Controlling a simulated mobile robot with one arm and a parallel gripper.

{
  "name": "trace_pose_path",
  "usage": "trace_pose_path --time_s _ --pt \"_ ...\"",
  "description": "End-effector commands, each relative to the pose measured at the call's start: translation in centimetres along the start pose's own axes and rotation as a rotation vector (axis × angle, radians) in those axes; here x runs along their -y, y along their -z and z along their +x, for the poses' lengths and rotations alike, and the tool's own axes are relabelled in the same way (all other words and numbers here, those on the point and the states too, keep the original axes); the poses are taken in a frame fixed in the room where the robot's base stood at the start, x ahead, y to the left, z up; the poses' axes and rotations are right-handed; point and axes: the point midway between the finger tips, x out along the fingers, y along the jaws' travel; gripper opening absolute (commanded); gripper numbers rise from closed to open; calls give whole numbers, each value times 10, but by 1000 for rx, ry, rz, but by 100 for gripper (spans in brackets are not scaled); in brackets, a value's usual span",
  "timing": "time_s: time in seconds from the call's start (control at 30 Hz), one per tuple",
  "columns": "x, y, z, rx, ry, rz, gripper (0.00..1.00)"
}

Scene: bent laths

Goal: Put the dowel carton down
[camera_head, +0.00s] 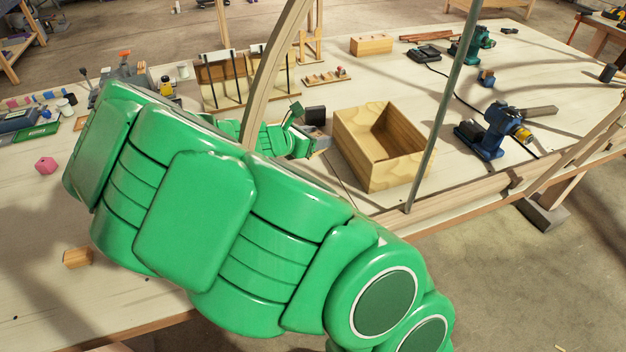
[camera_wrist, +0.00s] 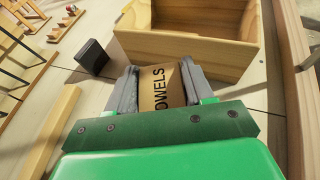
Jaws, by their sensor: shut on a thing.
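The dowel carton (camera_wrist: 160,90) is a tan box with dark lettering, partly reading "OWELS" in the wrist view. My gripper (camera_wrist: 161,75) is shut on it, with one grey finger along each side. Just beyond the carton is an open wooden box (camera_wrist: 185,50); it also shows in the head view (camera_head: 402,170), to the right of my gripper (camera_head: 322,143). In the head view my green arm and fingers hide most or all of the carton. I cannot tell whether the carton touches the table.
A small black block (camera_wrist: 91,56) stands left of the carton. A curved lath (camera_head: 277,60) rises close to my gripper, and a grey-green post (camera_head: 447,100) stands by the wooden box. The table (camera_head: 385,80) has bare patches behind the box.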

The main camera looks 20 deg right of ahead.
Motion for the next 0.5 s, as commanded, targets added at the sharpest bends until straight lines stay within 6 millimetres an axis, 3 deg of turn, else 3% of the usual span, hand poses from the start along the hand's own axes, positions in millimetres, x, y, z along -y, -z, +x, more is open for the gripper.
trace_pose_path --time_s 0.5 --pt "0 52 22 -1 0 -4 18"
